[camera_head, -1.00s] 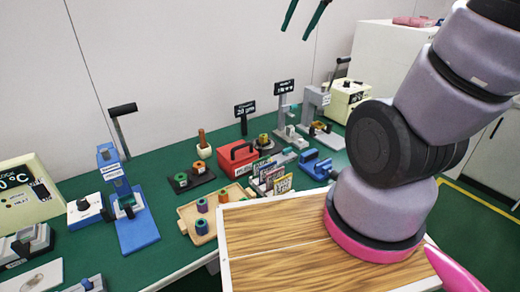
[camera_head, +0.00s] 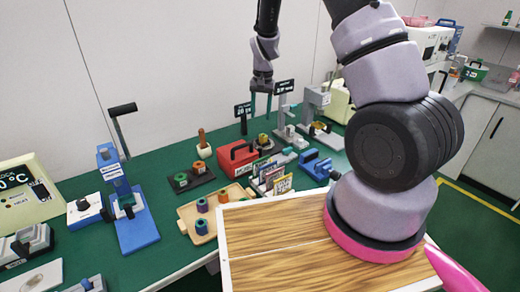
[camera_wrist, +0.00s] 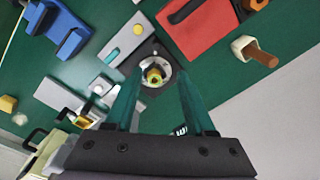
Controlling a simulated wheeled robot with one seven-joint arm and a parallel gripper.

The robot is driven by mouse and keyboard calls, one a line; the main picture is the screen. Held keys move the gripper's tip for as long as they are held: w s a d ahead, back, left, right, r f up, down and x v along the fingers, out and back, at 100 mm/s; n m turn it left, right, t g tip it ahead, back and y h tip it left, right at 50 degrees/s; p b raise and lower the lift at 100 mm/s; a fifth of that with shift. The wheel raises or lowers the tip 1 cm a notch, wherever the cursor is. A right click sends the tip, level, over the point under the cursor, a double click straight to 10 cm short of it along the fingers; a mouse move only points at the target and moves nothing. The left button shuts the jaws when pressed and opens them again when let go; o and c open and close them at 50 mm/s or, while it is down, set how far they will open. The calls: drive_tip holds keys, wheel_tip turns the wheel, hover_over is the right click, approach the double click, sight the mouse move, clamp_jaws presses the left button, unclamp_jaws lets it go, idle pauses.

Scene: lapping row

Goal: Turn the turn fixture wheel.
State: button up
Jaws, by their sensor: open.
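My gripper (camera_head: 261,114) is open and empty, pointing down above the back of the green table. Its two teal fingers also show in the wrist view (camera_wrist: 159,78). In the head view this fixture (camera_head: 264,141) stands just below the fingertips, to the right of the red box. The fingers look apart from it. I cannot read a label that names it as the turn fixture, and its wheel is too small to make out clearly.
A red box (camera_head: 236,158) with a dark handle is close by on the left. A grey stand (camera_head: 282,115) with a black sign and a blue vise (camera_head: 314,166) are on the right. A blue lever press (camera_head: 134,225) and a wooden tray (camera_head: 190,218) are farther left.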

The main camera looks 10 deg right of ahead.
approach(260, 148)
drive_tip(key=shift+g+h, duration=0.3)
drive_tip(key=f, duration=1)
drive_tip(key=shift+w+a+f, duration=0.15)
drive_tip(key=shift+w+a, duration=0.1)
drive_tip(key=shift+w, duration=0.05)
clamp_jaws()
idle(0.7)
